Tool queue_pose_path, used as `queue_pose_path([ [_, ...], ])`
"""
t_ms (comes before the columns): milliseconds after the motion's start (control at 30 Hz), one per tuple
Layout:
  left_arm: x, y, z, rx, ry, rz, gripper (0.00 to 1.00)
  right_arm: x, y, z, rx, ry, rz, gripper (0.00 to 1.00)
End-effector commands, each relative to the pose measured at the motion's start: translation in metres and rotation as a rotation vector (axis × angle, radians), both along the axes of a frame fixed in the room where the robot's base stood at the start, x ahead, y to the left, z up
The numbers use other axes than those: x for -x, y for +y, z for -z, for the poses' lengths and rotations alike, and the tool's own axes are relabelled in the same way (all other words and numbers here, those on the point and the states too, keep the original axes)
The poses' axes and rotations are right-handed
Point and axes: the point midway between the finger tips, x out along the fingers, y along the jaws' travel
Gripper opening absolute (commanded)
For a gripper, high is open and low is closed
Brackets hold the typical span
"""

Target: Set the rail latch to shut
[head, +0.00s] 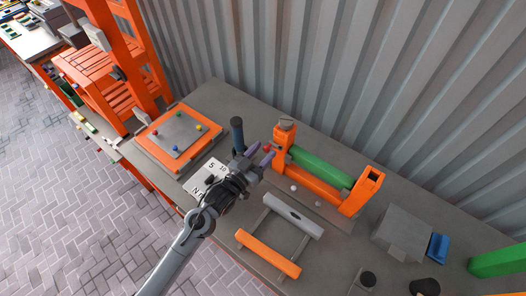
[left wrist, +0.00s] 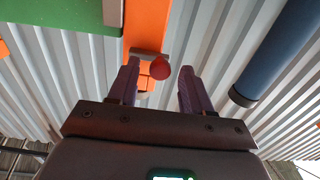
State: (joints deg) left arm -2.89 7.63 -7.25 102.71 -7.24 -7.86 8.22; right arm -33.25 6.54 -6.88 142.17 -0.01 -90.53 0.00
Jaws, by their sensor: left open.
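The rail latch fixture is an orange frame (head: 315,183) with a green rail (head: 320,168) along it, on the grey bench. Its red knob (head: 267,148) is at the left end, by an orange post. My left gripper (head: 262,154) is open, with its purple fingertips close to the knob. In the left wrist view the red knob (left wrist: 160,68) appears between the two spread fingers, with a gap on each side. The orange post (left wrist: 150,25) is behind it and the green rail (left wrist: 50,15) is at upper left. My right gripper is not in view.
A dark blue cylinder (head: 237,133) stands just left of my left gripper. An orange-framed panel (head: 180,138) with coloured knobs is further left. A grey and orange frame (head: 268,254) lies in front. A grey box (head: 402,232) is at right; a corrugated wall (head: 330,70) is behind.

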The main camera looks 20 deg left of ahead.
Motion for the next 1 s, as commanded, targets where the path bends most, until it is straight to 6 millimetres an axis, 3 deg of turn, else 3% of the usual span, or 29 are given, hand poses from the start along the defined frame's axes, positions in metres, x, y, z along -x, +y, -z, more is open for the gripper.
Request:
queue_pose_path([
  [367,-0.0048,-0.0017,0.0001,0.0,0.0,0.001,0.49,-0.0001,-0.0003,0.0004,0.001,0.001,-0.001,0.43],
  [700,-0.0046,-0.0016,0.0,0.0,0.0,0.0,0.0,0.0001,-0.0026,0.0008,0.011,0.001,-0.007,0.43],
  [1000,-0.0041,-0.0038,-0.0005,0.001,0.0,0.001,0.0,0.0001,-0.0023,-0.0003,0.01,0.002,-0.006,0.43],
])
